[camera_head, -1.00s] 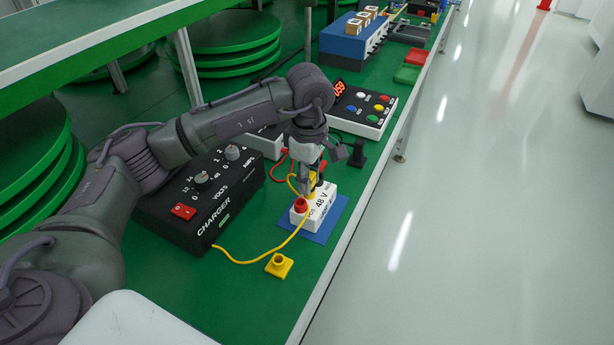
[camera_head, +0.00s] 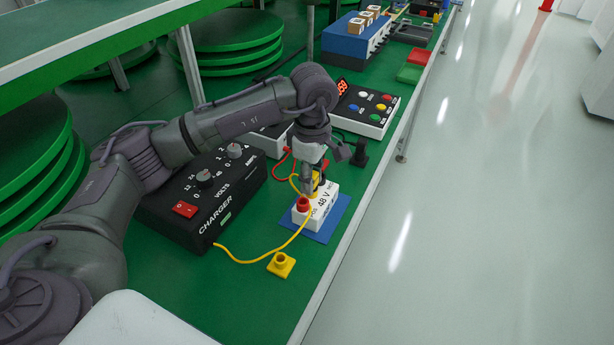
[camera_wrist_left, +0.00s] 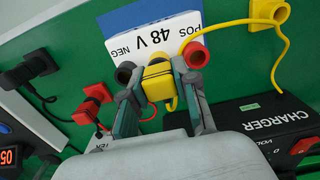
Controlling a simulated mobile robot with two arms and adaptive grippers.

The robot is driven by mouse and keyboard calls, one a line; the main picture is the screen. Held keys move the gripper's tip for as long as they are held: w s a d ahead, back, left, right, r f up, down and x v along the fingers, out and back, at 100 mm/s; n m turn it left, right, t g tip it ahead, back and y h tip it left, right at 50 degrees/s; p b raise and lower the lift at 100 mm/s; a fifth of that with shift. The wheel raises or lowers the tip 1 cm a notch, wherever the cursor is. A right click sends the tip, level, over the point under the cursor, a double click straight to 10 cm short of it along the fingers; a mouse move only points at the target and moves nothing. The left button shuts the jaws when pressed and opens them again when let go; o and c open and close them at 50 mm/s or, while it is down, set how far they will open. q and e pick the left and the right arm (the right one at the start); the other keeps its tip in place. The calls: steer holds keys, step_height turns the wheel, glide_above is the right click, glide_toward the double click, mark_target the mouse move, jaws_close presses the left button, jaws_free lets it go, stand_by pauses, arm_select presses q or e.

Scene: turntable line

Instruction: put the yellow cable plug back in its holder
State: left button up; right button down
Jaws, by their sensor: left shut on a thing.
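My left gripper (camera_head: 312,188) points down over the white 48 V battery block and is shut on the yellow cable plug (camera_wrist_left: 158,82). In the left wrist view the plug sits between both fingers, between the block's black and red terminals. I cannot tell whether it still touches the block (camera_wrist_left: 155,42). My right gripper is out of view.
The black charger (camera_head: 205,195) stands left of the block, its yellow cable looping across the bench. The block rests on a blue mat (camera_head: 333,220). Red plugs (camera_wrist_left: 96,93) and a button box (camera_head: 365,108) lie beyond.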

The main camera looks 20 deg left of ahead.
mark_target(316, 174)
arm_select(q)
steer(key=shift+f, duration=0.4)
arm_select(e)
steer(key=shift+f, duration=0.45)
arm_select(q)
steer(key=o, duration=1.1)
steer(key=shift+w+d+r+p, duration=0.1)
steer(key=shift+d+r+p, duration=0.15)
steer(key=shift+r+p, duration=0.6)
steer(key=shift+w+d+r+p, duration=0.15)
steer(key=shift+r+p, duration=0.25)
steer(key=shift+r, duration=0.8)
steer(key=shift+s+r+p, duration=0.1)
steer(key=shift+r+p, duration=0.65)
steer(key=shift+r, duration=0.4)
steer(key=shift+r+p, duration=0.5)
steer(key=shift+r, duration=0.4)
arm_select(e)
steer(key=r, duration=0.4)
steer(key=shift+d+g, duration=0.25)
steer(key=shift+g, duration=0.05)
